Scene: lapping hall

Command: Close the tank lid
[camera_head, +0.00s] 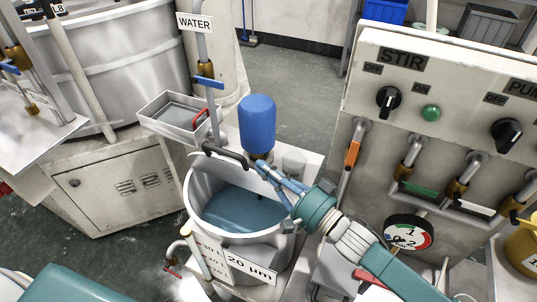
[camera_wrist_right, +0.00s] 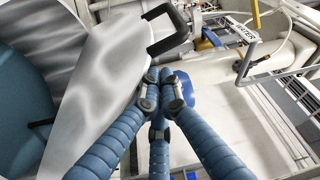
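The round metal tank (camera_head: 196,192) stands in the middle of the head view, open at the top with blue-teal liquid (camera_head: 240,208) inside. Its lid is raised, with a black handle (camera_head: 226,154). The wrist view shows the lid's grey metal face (camera_wrist_right: 100,85) and the handle (camera_wrist_right: 168,32) close up. My right gripper (camera_head: 264,170) is just right of the handle. In the wrist view its fingertips (camera_wrist_right: 160,82) are close together just below the handle, with nothing visibly held. Whether they touch it is unclear. My left gripper is out of view.
A blue cylinder (camera_head: 257,122) stands behind my right gripper. A water pipe (camera_head: 205,85) and a small metal tray (camera_head: 172,112) are behind the tank. A control panel (camera_head: 450,95) with knobs and valves fills the right side. Open floor (camera_head: 290,85) lies farther back.

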